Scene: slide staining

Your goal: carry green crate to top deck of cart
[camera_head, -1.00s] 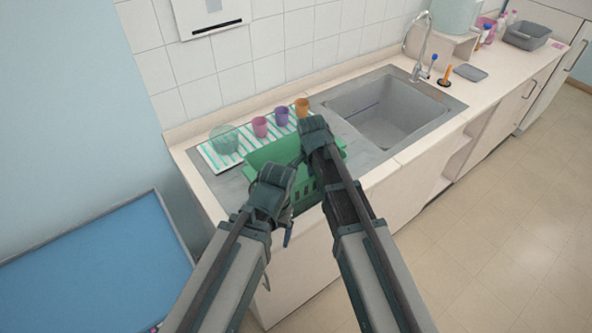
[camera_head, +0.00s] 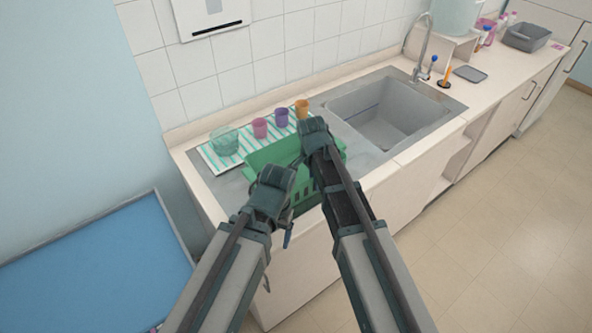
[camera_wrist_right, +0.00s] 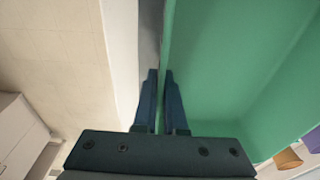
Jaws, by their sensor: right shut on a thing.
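The green crate (camera_head: 270,154) stands on the counter left of the sink, in front of the striped mat; its front is partly hidden by my arms. My right gripper (camera_head: 316,130) is at the crate's right side. In the right wrist view its two fingers (camera_wrist_right: 160,100) are shut on the wall of the crate (camera_wrist_right: 225,70), one on each side. My left gripper (camera_head: 275,180) is at the crate's left front; its fingers are hidden, so I cannot tell whether it grips. I cannot make out a cart for certain.
Behind the crate, a striped mat (camera_head: 209,158) holds a clear bowl (camera_head: 224,140) and pink (camera_head: 260,127), purple (camera_head: 281,117) and orange (camera_head: 302,108) cups. The sink (camera_head: 385,110) lies to the right. A blue-topped surface (camera_head: 100,260) is at lower left. Open floor (camera_head: 500,230) lies right.

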